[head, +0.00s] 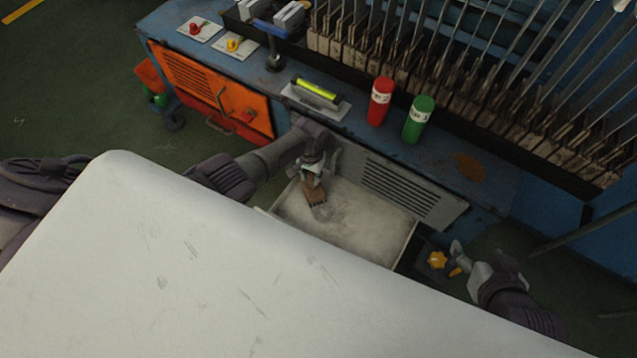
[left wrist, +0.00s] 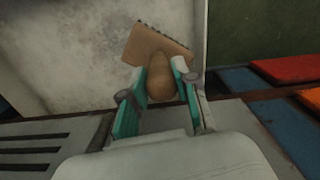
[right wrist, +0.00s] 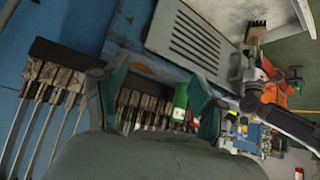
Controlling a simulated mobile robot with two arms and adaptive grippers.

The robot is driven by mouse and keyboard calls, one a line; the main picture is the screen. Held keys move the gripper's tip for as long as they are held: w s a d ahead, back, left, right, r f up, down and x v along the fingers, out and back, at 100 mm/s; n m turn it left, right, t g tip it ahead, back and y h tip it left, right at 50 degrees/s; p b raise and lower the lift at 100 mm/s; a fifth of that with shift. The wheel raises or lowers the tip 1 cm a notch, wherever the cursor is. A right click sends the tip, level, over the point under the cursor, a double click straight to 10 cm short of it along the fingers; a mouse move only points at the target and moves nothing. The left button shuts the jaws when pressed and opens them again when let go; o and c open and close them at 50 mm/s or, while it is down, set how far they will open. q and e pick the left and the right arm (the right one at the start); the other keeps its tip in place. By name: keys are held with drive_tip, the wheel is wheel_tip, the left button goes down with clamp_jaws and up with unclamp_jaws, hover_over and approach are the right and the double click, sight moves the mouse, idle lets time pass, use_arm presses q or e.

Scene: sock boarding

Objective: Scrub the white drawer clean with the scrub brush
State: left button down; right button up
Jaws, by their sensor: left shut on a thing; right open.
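The white drawer (head: 362,222) is pulled out of the blue cabinet, and its floor looks smudged with grey. My left gripper (head: 313,170) is over the drawer's left part, shut on the wooden handle of the scrub brush (head: 315,192). In the left wrist view the brush head (left wrist: 155,45) lies over the drawer floor (left wrist: 85,50), bristles pointing away from the gripper; whether they touch the floor I cannot tell. My right gripper (head: 462,262) is open and empty, right of the drawer. The right wrist view shows the brush (right wrist: 255,32) and part of the drawer (right wrist: 225,18).
A large white surface (head: 180,270) fills the foreground. On the blue bench (head: 340,110) stand a red can (head: 380,102) and a green can (head: 418,120). An orange cabinet door (head: 215,88) is at left. A rack of metal rods (head: 470,100) lines the back.

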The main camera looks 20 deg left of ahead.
use_arm(q)
drive_tip(key=shift+s+d+f, duration=0.1)
drive_tip(key=shift+s+f, duration=0.1)
drive_tip(key=shift+f, duration=0.05)
drive_tip(key=shift+s, duration=0.1)
use_arm(e)
drive_tip(key=shift+w+r, duration=0.1)
drive_tip(key=shift+w, duration=0.1)
use_arm(q)
wheel_tip(320, 180, up, 3)
drive_tip(key=p, duration=0.3)
drive_tip(key=shift+s+d, duration=0.1)
drive_tip(key=shift+s, duration=0.05)
drive_tip(key=shift+r, duration=0.2)
use_arm(e)
drive_tip(key=s+d+f+g+h, duration=0.1)
drive_tip(key=s+d+f+g, duration=0.15)
drive_tip(key=s+g, duration=0.45)
use_arm(q)
wheel_tip(320, 180, up, 2)
drive_tip(key=p, duration=0.2)
drive_tip(key=shift+p, duration=0.35)
drive_tip(key=shift+r, duration=0.25)
use_arm(e)
wheel_tip(320, 180, down, 6)
drive_tip(key=t, duration=0.1)
drive_tip(key=shift+a+t, duration=0.15)
drive_tip(key=shift+t, duration=0.15)
drive_tip(key=shift+f, duration=0.2)
